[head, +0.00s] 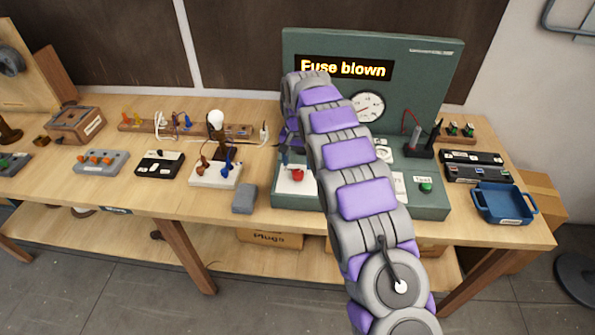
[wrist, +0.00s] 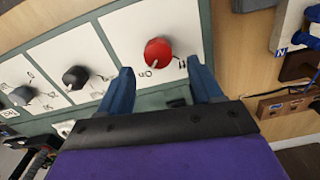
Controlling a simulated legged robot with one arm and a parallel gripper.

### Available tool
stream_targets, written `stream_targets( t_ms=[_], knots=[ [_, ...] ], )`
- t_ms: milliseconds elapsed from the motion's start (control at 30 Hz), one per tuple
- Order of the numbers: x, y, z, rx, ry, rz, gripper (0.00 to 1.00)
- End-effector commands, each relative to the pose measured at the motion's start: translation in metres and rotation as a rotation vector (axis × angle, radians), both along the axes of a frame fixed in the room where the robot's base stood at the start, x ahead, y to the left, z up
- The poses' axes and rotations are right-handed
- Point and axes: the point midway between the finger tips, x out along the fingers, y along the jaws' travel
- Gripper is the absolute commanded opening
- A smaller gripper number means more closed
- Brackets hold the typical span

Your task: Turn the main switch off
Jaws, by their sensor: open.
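The main switch is a red rotary knob (wrist: 158,52) on a white plate of the green test panel (wrist: 205,25). In the wrist view its pale pointer mark is by the word "On". My gripper (wrist: 160,82) is open, with its two blue fingers just short of the red knob, one to each side of it and apart from it. In the head view the red knob (head: 297,174) shows at the panel's front left, next to my gripper (head: 286,158), which is partly hidden by my arm. The panel's display (head: 344,68) reads "Fuse blown".
Two black knobs (wrist: 75,77) (wrist: 22,95) sit on the same panel. A green "Test" button (head: 426,187) is at its right. A grey block (head: 245,199) and a white lamp base (head: 215,174) stand left of the panel. A blue tray (head: 504,220) is at the right.

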Motion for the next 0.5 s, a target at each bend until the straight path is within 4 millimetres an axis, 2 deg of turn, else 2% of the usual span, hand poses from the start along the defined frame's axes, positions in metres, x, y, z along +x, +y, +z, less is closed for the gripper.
stream_targets(
  t_ms=[33, 200, 500],
  knots=[
    [-0.001, -0.001, -0.010, -0.001, 0.003, 0.000, 0.65],
    [-0.001, -0.001, -0.031, -0.001, 0.002, 0.000, 0.65],
    [-0.001, -0.001, -0.040, 0.000, 0.001, 0.000, 0.65]
  ],
)
